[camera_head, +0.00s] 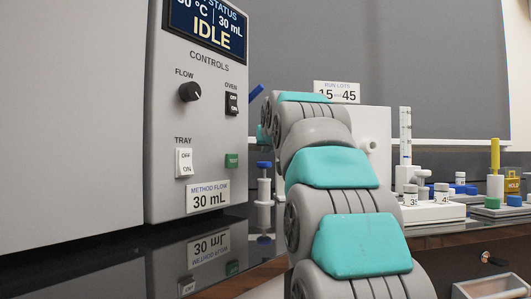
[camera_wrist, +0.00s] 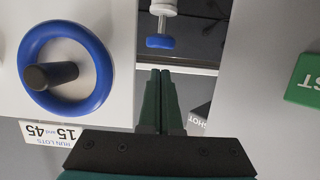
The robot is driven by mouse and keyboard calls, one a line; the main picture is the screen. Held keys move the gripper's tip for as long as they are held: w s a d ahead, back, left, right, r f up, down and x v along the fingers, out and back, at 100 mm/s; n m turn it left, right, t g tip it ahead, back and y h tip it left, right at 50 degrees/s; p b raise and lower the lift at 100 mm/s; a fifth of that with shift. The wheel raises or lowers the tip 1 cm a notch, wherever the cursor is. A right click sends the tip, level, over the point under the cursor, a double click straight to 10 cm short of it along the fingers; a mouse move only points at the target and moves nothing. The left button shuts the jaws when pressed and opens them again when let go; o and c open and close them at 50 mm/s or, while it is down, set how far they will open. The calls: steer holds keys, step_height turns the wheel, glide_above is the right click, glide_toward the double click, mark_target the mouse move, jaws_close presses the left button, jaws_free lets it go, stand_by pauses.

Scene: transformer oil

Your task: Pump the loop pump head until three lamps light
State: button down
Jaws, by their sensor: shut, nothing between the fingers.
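A small white post with a blue cap (camera_head: 264,165), likely the loop pump head, stands on the dark glossy surface right of the control cabinet. In the wrist view the blue cap (camera_wrist: 160,42) shows upside down, just beyond my fingertips, with a visible gap between. My gripper (camera_wrist: 160,72) has its green fingers together and holds nothing. In the head view my arm hides the gripper. I cannot make out any lamps in either view.
A grey cabinet (camera_head: 205,130) with knob, switches and green TEST button (camera_head: 232,160) stands at left. A blue handwheel (camera_wrist: 65,68) is left of my fingers in the wrist view. White blocks, a syringe (camera_head: 405,135) and a yellow HOLD tag (camera_head: 512,183) are at right.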

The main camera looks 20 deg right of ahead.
steer(key=v, duration=0.6)
stand_by(2.4)
